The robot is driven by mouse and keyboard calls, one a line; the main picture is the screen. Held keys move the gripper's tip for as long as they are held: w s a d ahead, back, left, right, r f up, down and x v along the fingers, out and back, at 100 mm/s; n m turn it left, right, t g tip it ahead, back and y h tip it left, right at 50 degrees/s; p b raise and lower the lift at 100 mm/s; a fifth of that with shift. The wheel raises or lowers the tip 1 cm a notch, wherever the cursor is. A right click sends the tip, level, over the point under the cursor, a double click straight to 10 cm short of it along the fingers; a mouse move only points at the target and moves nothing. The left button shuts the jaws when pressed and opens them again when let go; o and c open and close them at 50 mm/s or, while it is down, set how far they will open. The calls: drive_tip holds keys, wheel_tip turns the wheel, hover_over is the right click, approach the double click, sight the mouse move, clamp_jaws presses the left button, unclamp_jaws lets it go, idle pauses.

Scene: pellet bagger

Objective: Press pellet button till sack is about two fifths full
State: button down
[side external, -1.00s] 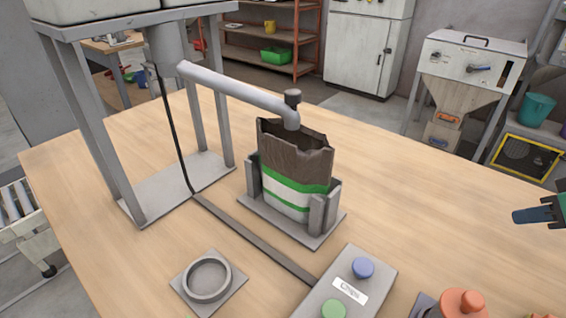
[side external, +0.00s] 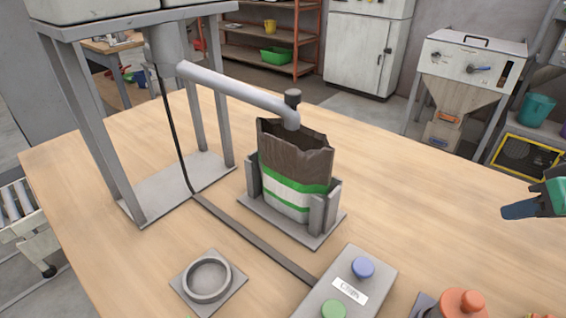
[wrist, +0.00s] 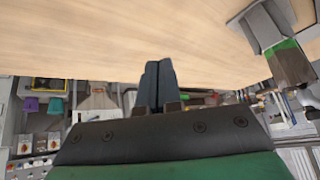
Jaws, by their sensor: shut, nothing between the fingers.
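A brown sack (side external: 290,172) with green and white bands stands upright in a grey holder (side external: 272,220) on the table, under the end of a grey spout pipe (side external: 235,90). Its fill level is hidden from this angle. A grey control box (side external: 345,290) at the front has a blue button (side external: 362,267) and a green button (side external: 334,309); its label appears to read "Chips". My gripper (side external: 507,212) is shut and empty, in the air at the right, apart from the box. In the wrist view my gripper (wrist: 157,65) shows closed fingers, and the sack (wrist: 292,65) is at the right.
An orange knob (side external: 463,302) on a dark base stands right of the control box. An empty grey ring holder (side external: 207,279) lies at the front left. A cable strip (side external: 255,240) runs across the table to the box.

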drive_tip(key=a+r+m+g+y, duration=0.1)
drive_tip(key=a+r+m+g, duration=0.3)
drive_tip(key=a, duration=0.9)
drive_tip(key=r+m+g, duration=0.1)
drive_tip(key=m+g, duration=0.1)
drive_tip(key=m, duration=0.2)
hover_over(338, 312)
drive_tip(key=shift+s+d+h, duration=0.35)
drive_tip(key=shift+h, duration=0.05)
drive_tip(key=f, duration=1.3)
drive_tip(key=shift+w+a, duration=0.3)
drive_tip(key=shift+a, duration=0.1)
drive_tip(key=shift+f, duration=0.45)
drive_tip(key=shift+f, duration=0.9)
idle(2.4)
